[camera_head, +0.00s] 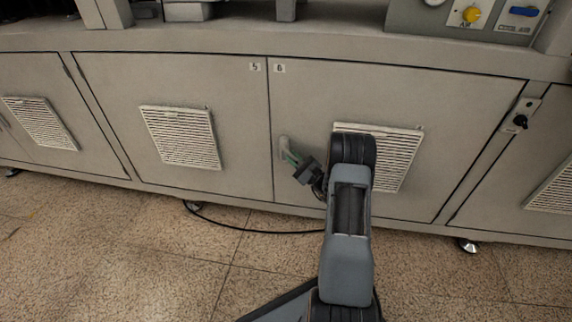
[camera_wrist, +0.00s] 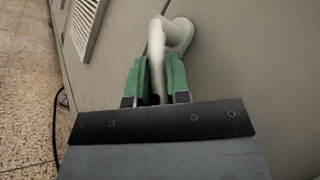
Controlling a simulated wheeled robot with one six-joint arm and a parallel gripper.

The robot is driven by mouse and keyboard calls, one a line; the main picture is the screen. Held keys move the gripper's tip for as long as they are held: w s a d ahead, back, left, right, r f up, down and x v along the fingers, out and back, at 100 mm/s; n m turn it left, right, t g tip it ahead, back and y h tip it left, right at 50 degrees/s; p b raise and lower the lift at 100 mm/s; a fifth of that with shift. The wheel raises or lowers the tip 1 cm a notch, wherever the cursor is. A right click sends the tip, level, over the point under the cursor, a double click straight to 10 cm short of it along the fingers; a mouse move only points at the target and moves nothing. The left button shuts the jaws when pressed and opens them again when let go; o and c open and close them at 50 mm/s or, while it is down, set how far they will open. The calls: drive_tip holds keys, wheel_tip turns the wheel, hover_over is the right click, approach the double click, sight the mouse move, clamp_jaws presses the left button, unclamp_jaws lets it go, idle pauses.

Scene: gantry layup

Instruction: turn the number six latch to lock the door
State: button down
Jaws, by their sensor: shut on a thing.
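The number six door (camera_head: 465,105) is a beige cabinet panel marked 6 at its upper left corner; it looks flush with its neighbours. Its pale latch (camera_head: 284,145) sits near the door's left edge. In the wrist view the latch (camera_wrist: 178,36) is a light curved handle on a round base. My gripper (camera_head: 292,158) is at the latch, and in the wrist view my gripper (camera_wrist: 158,78) has its green fingers shut on both sides of the handle's arm. In the head view the handle points down. Part of the handle between the fingers is hidden.
The number five door (camera_head: 235,90) adjoins on the left, with a louvred vent (camera_head: 182,138). Another vent (camera_head: 400,150) is partly behind my arm. A black cable (camera_head: 250,230) runs along the tiled floor below. A black knob (camera_head: 520,121) is on the right.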

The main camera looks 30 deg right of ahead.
drive_tip(key=shift+w+a+f+m+t+b, duration=0.2)
drive_tip(key=shift+m+t+b, duration=0.2)
drive_tip(key=shift+t, duration=0.15)
drive_tip(key=shift+w+a+f+m+t+b, duration=0.15)
drive_tip(key=shift+m+t+b, duration=0.1)
drive_tip(key=shift+m+t, duration=0.25)
drive_tip(key=c, duration=1.1)
unclamp_jaws()
drive_tip(key=shift+s, duration=0.1)
